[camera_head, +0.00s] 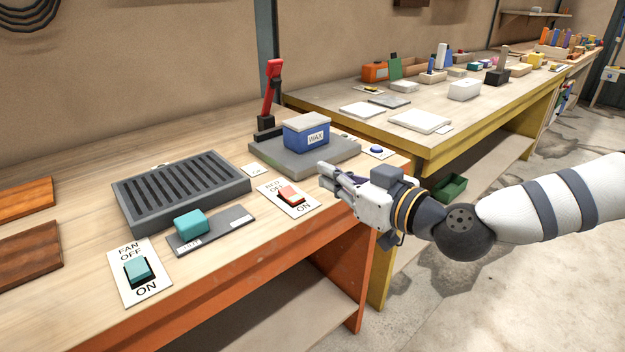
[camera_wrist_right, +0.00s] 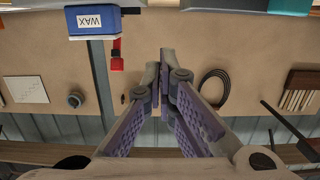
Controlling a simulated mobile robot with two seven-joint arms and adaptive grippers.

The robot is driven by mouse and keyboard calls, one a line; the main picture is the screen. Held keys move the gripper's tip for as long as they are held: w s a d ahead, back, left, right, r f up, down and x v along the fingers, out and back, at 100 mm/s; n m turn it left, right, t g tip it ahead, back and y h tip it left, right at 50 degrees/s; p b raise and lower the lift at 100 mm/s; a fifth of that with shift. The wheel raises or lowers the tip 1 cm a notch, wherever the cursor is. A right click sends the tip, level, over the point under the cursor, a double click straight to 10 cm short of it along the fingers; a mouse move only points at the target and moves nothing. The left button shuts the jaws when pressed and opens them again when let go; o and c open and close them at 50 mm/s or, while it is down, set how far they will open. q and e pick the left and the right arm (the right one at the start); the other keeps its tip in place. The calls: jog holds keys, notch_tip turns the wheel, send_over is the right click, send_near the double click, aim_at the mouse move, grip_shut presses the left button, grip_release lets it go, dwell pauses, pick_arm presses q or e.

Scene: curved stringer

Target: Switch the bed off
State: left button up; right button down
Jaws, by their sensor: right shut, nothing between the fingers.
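The bed switch is a red rocker (camera_head: 291,194) on a white plate (camera_head: 273,189) near the bench's front edge. OFF is printed on the far side and ON on the near side; the upper lettering is small and partly unclear. I cannot tell for sure which end is pressed in. My right gripper (camera_head: 327,174) is shut and empty. It appears just right of the switch plate, above the bench edge, and apart from the rocker. In the right wrist view its closed fingers (camera_wrist_right: 163,62) show, and the switch is not visible there. My left gripper is not in view.
A blue WAX box (camera_head: 306,132) rests on a grey slab (camera_head: 262,152), with a red lever (camera_head: 272,85) behind. A blue button (camera_head: 376,150) lies right. A teal FAN switch (camera_head: 138,268), a teal block (camera_head: 190,222) and a slotted grey vent (camera_head: 181,190) are left.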

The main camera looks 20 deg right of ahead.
jog(key=b, duration=0.2)
send_over(298, 195)
notch_tip(298, 195, down, 2)
jog(key=shift+f, duration=0.1)
notch_tip(298, 195, down, 3)
jog(key=shift+r+b, duration=0.15)
jog(key=shift+b, duration=0.2)
jog(key=shift+f, duration=0.3)
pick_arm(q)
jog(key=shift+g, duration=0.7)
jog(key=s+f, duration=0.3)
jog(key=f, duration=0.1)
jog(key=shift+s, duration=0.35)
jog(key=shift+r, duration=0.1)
